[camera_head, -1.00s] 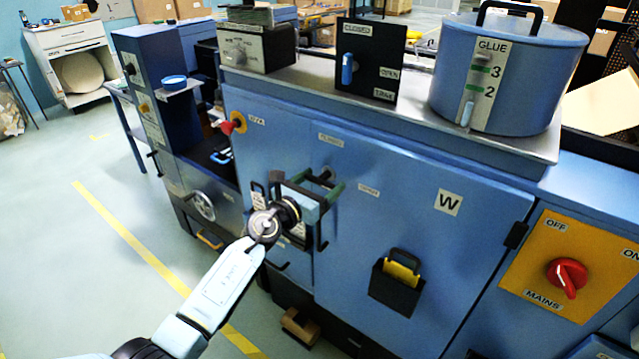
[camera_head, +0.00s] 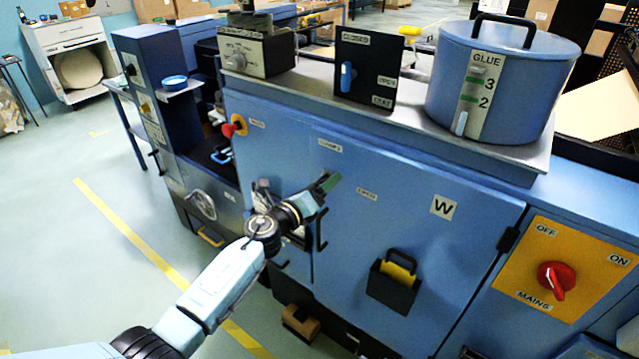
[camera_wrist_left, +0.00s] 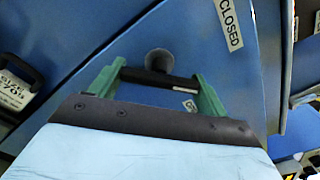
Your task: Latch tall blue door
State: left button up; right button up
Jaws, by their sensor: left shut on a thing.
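The tall blue door (camera_head: 400,225), marked W, stands flush with the cabinet front in the head view. A CLOSED label (camera_head: 329,145) and an OPEN label (camera_head: 367,194) are on it. My left gripper (camera_head: 328,183) is at the door's upper left, its fingers turned edge-on. In the left wrist view, the green fingers of my left gripper (camera_wrist_left: 160,84) hold a dark latch handle (camera_wrist_left: 160,79) lengthwise between them. A round dark knob (camera_wrist_left: 159,61) shows just beyond the handle. The CLOSED label (camera_wrist_left: 228,22) is at upper right. My right gripper is not in view.
A black holder (camera_head: 393,286) is mounted low on the door. A glue pot (camera_head: 535,85) and a black switch panel (camera_head: 366,70) stand on the ledge above. A yellow mains panel (camera_head: 525,285) is at the right. The floor at the left is clear.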

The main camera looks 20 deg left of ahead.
pick_arm(q)
jog(key=n+p, duration=0.1)
jog(key=n, duration=0.3)
jog(key=shift+r+n, duration=0.1)
jog(key=shift+n, duration=0.2)
jog(key=shift+r+n+p, duration=0.1)
jog(key=shift+n+p, duration=0.65)
jog(key=shift+n, duration=1.45)
jog(key=o, duration=1)
jog(key=shift+s, duration=0.1)
jog(key=v, duration=1.3)
jog(key=shift+s, duration=0.1)
